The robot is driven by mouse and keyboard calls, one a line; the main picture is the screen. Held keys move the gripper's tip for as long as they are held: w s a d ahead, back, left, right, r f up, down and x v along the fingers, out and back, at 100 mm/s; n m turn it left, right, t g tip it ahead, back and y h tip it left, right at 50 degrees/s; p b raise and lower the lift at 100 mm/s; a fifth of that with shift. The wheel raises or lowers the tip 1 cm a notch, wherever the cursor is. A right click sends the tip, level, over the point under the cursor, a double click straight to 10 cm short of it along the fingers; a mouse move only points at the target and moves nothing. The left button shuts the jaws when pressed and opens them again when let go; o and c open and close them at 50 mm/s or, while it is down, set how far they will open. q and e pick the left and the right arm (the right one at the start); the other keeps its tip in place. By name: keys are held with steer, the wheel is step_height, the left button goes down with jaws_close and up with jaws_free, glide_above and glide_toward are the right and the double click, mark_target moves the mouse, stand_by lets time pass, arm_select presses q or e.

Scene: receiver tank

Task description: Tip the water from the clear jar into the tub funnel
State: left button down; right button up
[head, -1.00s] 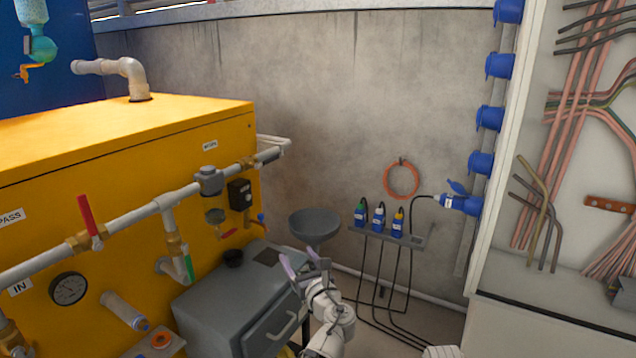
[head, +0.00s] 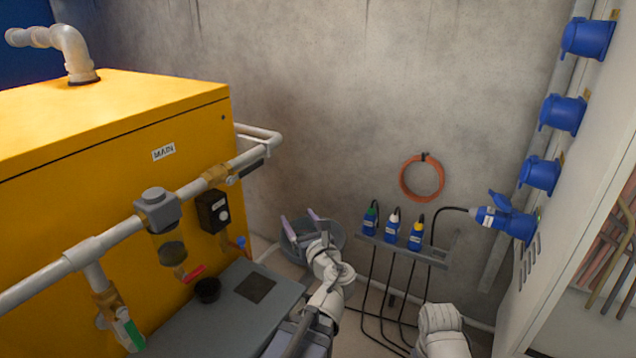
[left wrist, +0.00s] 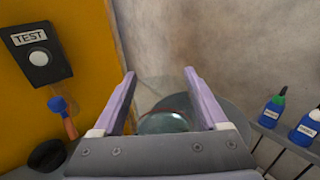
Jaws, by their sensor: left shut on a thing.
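The clear jar (left wrist: 163,122) is between the two purple fingers of my left gripper (left wrist: 160,74) in the left wrist view, and the fingers are shut on it. A rounded, greenish glassy edge of it shows low between the fingers. The grey round funnel (head: 335,237) is beneath and behind my left gripper (head: 299,216) in the head view. Its grey bowl (left wrist: 235,112) also shows behind the jar and the right finger in the left wrist view. The jar is hard to make out in the head view. The water level and the jar's tilt cannot be told. My right gripper is out of view.
The yellow tank housing (head: 110,150) with pipes and valves stands at left. A grey cabinet top (head: 225,300) with a small black cup (head: 207,289) is in front.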

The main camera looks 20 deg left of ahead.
arm_select(q)
steer(key=w+r+n+p, duration=0.2)
steer(key=w+n, duration=0.4)
steer(key=w, duration=0.6)
steer(key=shift+w+a+n, duration=0.2)
steer(key=shift+w+n, duration=0.2)
steer(key=shift+r, duration=0.1)
steer(key=shift+s+a+r+n, duration=0.1)
steer(key=shift+r+n, duration=0.1)
steer(key=shift+n, duration=1.1)
steer(key=n, duration=0.1)
steer(key=n+p, duration=0.1)
steer(key=shift+s+a+r+n, duration=0.15)
steer(key=shift+r+n, duration=0.15)
